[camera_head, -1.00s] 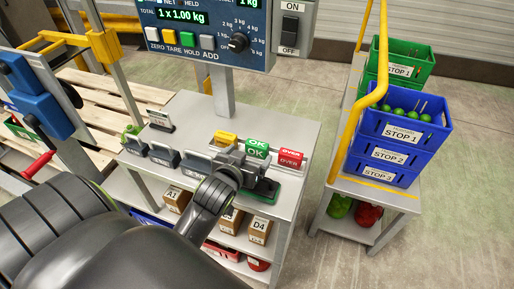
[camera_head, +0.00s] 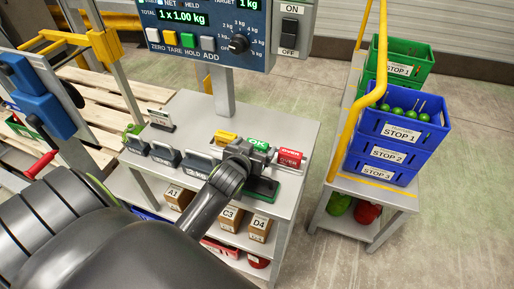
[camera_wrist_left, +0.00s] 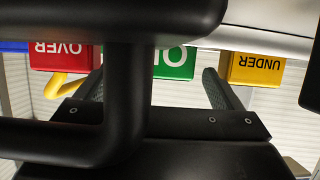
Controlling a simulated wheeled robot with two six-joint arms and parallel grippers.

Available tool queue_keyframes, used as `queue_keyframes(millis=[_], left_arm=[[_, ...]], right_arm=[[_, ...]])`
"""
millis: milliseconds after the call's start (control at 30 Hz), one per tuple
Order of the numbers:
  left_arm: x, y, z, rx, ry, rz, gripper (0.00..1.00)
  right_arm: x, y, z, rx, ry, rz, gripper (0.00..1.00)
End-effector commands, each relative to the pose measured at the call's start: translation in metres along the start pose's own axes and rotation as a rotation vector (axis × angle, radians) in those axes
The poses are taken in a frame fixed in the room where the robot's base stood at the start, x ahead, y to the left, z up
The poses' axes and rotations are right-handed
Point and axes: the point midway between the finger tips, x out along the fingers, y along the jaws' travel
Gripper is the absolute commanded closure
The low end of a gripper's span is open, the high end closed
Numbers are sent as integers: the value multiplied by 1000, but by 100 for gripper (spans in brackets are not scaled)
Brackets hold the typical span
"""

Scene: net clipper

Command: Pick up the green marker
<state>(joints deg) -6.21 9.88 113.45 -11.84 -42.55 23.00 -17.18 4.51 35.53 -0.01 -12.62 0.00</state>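The green marker (camera_head: 258,144), lettered OK, sits in a row on the grey table, between a yellow marker (camera_head: 226,137) and a red OVER marker (camera_head: 289,158). My left gripper (camera_head: 250,156) is right at the green marker and hides its lower part. In the left wrist view the green marker (camera_wrist_left: 178,65) shows between the two spread fingers (camera_wrist_left: 153,88). I see a gap between each finger and the marker. A black bar in the foreground covers part of it. My right gripper is not in view.
Several dark weights with handles (camera_head: 165,153) stand left of the markers. A scale display (camera_head: 205,30) rises on a post behind them. Blue crates (camera_head: 400,140) and a yellow rail (camera_head: 352,125) stand to the right. Boxes (camera_head: 259,228) sit on the shelf below.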

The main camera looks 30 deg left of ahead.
Motion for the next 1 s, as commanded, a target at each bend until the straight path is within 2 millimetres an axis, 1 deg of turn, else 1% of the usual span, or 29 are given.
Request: queue_keyframes(millis=[33,300,333,367,567,667,767,1000], left_arm=[[0,0,0,0,0,0,19],[0,0,0,0,-1,0,54],[0,0,0,0,-1,0,58],[0,0,0,0,0,0,60],[0,0,-1,0,0,0,60],[-3,0,-7,0,2,0,60],[-8,0,-21,1,6,0,60],[-26,0,-65,1,6,0,60]], right_arm=[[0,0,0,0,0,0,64],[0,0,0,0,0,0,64],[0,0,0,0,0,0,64],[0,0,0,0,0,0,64],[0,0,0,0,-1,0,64],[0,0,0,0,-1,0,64],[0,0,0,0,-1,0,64],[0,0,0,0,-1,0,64]])
